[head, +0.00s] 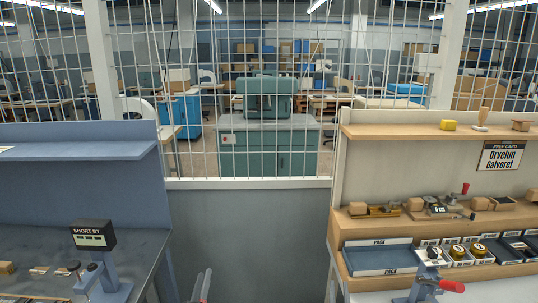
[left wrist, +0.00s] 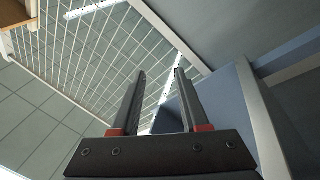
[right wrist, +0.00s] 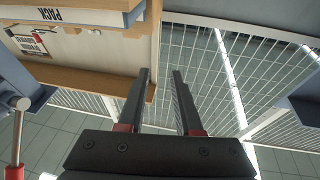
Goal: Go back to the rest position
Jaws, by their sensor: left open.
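My left gripper (head: 203,280) shows at the bottom middle of the head view, low between the two benches. In the left wrist view its two fingers (left wrist: 160,72) stand apart with nothing between them. My right gripper (head: 332,287) is at the bottom edge of the head view, close to the front left side of the right bench, and only partly visible. In the right wrist view its fingers (right wrist: 161,72) are apart and empty.
The left bench has a blue panel (head: 110,180) and a "SHORT BY" display (head: 94,235). The right wooden bench holds a blue PACK tray (head: 378,258), labelled bins, tools and a prep card (head: 501,156). A wire mesh fence (head: 265,90) stands behind. The gap between the benches is clear.

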